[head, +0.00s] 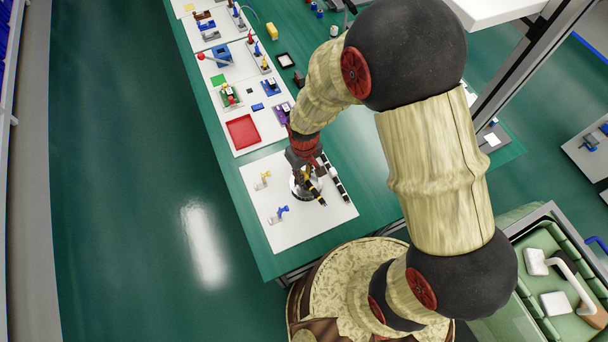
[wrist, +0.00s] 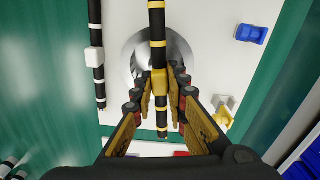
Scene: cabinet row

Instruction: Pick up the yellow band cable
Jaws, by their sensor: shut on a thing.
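The yellow band cable (wrist: 157,42) is a black rod with yellow bands and a yellow block at its middle. In the wrist view it runs upright through the picture centre, between the fingers. My gripper (wrist: 160,88) is shut on it around the yellow block. In the head view my gripper (head: 304,172) is over the white board, and the lower end of the yellow band cable (head: 316,195) shows beside it. The fingers hide part of the cable. I cannot tell whether it is clear of the board.
A white band cable (wrist: 96,52) lies alongside, to the left in the wrist view. A shiny round metal dish (wrist: 178,50) is behind the held cable. A blue piece (head: 281,211) and a yellow piece (head: 264,177) stand on the white board (head: 308,226). A red tray (head: 243,132) lies farther back.

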